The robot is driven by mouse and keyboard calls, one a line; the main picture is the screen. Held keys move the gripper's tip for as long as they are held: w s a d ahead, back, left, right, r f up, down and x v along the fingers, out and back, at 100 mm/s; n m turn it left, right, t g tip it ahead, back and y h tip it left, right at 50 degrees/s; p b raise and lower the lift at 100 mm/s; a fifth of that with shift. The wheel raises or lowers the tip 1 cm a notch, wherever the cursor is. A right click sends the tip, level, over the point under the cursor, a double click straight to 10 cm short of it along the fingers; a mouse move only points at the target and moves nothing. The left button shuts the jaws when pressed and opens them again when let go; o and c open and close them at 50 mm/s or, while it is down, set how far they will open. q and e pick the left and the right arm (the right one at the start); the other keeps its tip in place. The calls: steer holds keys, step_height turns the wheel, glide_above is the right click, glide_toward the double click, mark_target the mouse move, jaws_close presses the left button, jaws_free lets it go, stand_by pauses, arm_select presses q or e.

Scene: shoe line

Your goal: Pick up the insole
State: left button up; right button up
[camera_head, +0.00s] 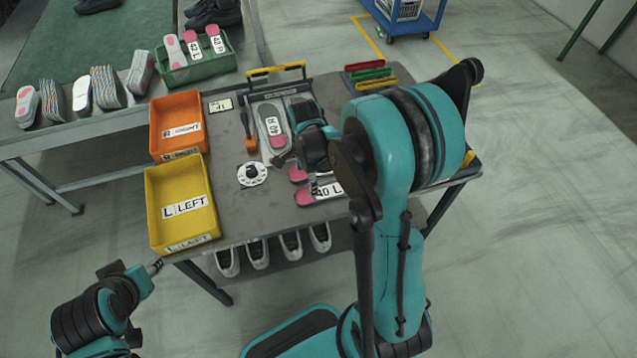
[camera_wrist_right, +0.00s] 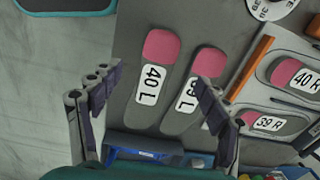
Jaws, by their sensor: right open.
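Two grey insoles with pink heels lie side by side on the grey table. The 40 L insole (camera_wrist_right: 154,82) is on the left in the right wrist view, and it shows in the head view (camera_head: 305,196). The second insole (camera_wrist_right: 210,62) has its label partly covered by a finger, reading about 39 L. My right gripper (camera_wrist_right: 155,95) is open and empty above them, with the 40 L insole between its fingers in the picture. In the head view the arm hides part of both insoles. My left gripper (camera_head: 155,267) is off the table's front left corner; its jaws are too small to judge.
A tray (camera_head: 258,102) holds 40 R and 39 R insoles. A yellow L LEFT bin (camera_head: 150,215) and an orange R RIGHT bin (camera_head: 156,135) stand along the table's left side. A white disc (camera_head: 252,174) lies between the bins and insoles. Shoes hang below the front edge.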

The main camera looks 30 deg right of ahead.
steer(key=shift+w+d+f+m, duration=0.15)
steer(key=shift+f+m, duration=0.15)
steer(key=shift+f, duration=0.45)
step_height(320, 180, down, 7)
steer(key=b, duration=0.4)
steer(key=shift+d, duration=0.1)
steer(key=shift+c, duration=0.9)
steer(key=c, duration=1)
